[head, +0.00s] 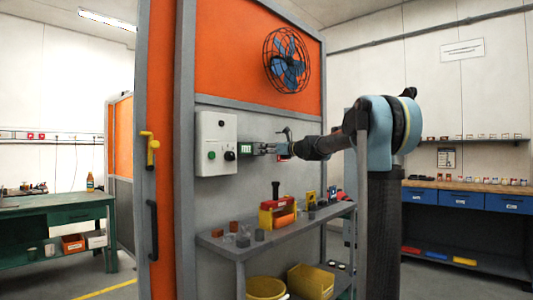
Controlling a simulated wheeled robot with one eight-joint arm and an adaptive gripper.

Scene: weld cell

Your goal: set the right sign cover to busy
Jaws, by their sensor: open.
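A small green sign plate (245,148) with pale lettering sits on the grey wall panel, just right of the white control box. It is too small to read, and my gripper hides what lies to its right, so I cannot tell a separate cover from it. My arm reaches in from the right. My gripper (263,149) is open at the right side of the green plate. I cannot tell whether the fingertips touch anything there.
The white control box (216,143) has a green button and a black knob. Below my gripper stands a grey shelf (270,243) with a red-and-yellow holder (277,212) and small blocks. A caged blue fan (287,60) hangs above. A yellow handle (151,150) is at left.

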